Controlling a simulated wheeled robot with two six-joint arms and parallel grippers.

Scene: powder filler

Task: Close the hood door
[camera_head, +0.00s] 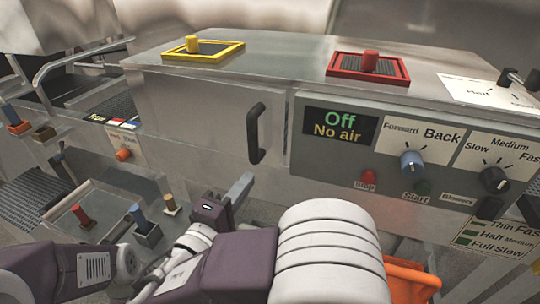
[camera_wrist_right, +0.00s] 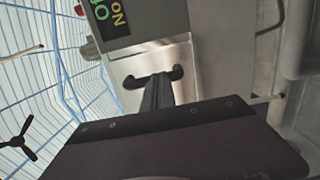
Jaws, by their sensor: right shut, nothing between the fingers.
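The hood door (camera_head: 195,110) is a grey metal panel on the front of the machine, with a black upright handle (camera_head: 256,133) near its right edge. It looks about level with the control panel beside it; I cannot tell whether it is fully shut. My right gripper (camera_head: 242,185) is shut and empty, just below and left of the handle in the head view. In the right wrist view its fingers (camera_wrist_right: 158,88) point at the handle (camera_wrist_right: 172,74) and cover its middle. I cannot tell whether they touch. My left gripper is not in view.
The control panel (camera_head: 343,166) with knobs and an "Off / No air" display (camera_head: 340,124) is right of the door. Yellow-framed (camera_head: 203,50) and red-framed (camera_head: 368,66) switches sit on top. Small posts (camera_head: 140,220) stand at lower left. An orange object (camera_head: 412,280) shows at the bottom.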

